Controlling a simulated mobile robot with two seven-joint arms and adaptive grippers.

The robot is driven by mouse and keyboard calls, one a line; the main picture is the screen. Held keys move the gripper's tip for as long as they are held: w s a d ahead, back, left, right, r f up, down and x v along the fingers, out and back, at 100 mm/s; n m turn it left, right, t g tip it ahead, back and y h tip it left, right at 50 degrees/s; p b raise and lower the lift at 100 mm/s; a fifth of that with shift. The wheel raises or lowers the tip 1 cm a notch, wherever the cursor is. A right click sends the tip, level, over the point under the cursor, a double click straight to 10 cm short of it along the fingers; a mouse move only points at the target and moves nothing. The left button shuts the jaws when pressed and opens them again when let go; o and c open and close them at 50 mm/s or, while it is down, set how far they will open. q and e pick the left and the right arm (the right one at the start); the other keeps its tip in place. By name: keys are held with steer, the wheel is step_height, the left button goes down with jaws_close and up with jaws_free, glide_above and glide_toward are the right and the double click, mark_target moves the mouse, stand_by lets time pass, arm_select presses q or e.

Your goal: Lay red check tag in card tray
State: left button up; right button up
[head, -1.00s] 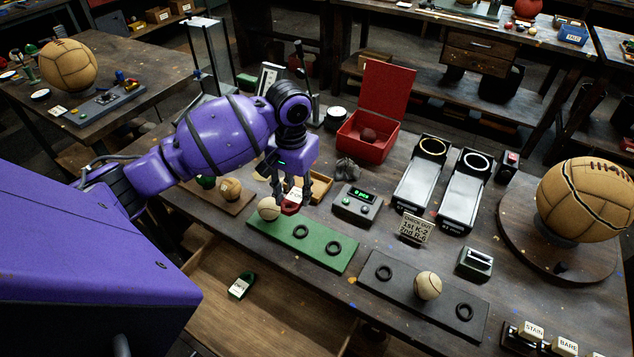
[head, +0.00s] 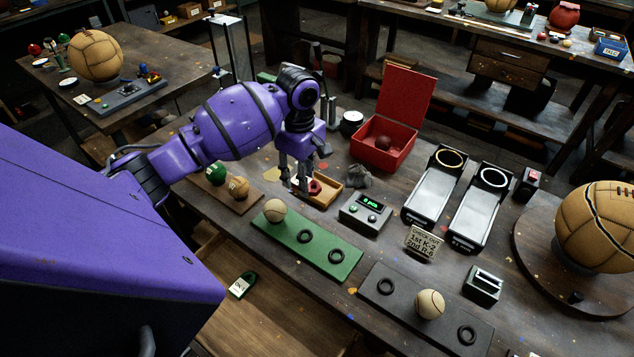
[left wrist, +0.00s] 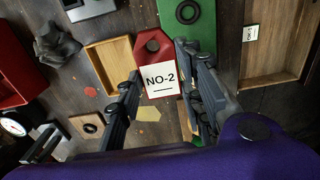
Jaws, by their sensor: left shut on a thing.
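My left gripper (head: 294,188) is shut on the red check tag (head: 314,187). In the left wrist view the tag (left wrist: 152,46) has a hole at one end and a white label reading NO-2, between the fingers (left wrist: 160,80). The card tray (head: 328,201) is a shallow wooden tray; in the head view the tag overlaps its left part. In the left wrist view the empty-looking tray (left wrist: 107,68) lies just left of the tag. The tag's height above the tray is hard to tell. My right gripper is not in view.
A green board (head: 318,250) with a pale ball (head: 275,210) and black rings lies in front. A counter box (head: 365,211) and a grey lump (head: 358,177) stand right of the tray. An open red box (head: 384,155) is behind. Another tag (head: 240,285) lies below the table edge.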

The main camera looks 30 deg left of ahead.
arm_select(q)
steer(key=w+f+b, duration=0.1)
steer(key=w+f, duration=0.1)
steer(key=w, duration=0.1)
steer(key=w+a+f, duration=0.1)
steer(key=w+f, duration=0.2)
steer(key=w+a+f+b, duration=0.1)
steer(key=w+f, duration=0.2)
steer(key=shift+a+b, duration=0.25)
steer(key=shift+b, duration=0.05)
steer(key=shift+w+a+f, duration=0.1)
steer(key=shift+w+f, duration=0.15)
steer(key=shift+w, duration=0.15)
step_height(320, 180, down, 3)
steer(key=shift+w+f+b, duration=0.1)
steer(key=shift+w+b, duration=0.05)
steer(key=shift+b, duration=0.2)
steer(key=shift+f, duration=0.1)
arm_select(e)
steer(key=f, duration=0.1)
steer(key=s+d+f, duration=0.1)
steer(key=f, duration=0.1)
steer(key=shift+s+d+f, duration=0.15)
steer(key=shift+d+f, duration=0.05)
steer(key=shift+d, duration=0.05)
arm_select(q)
steer(key=shift+f, duration=0.1)
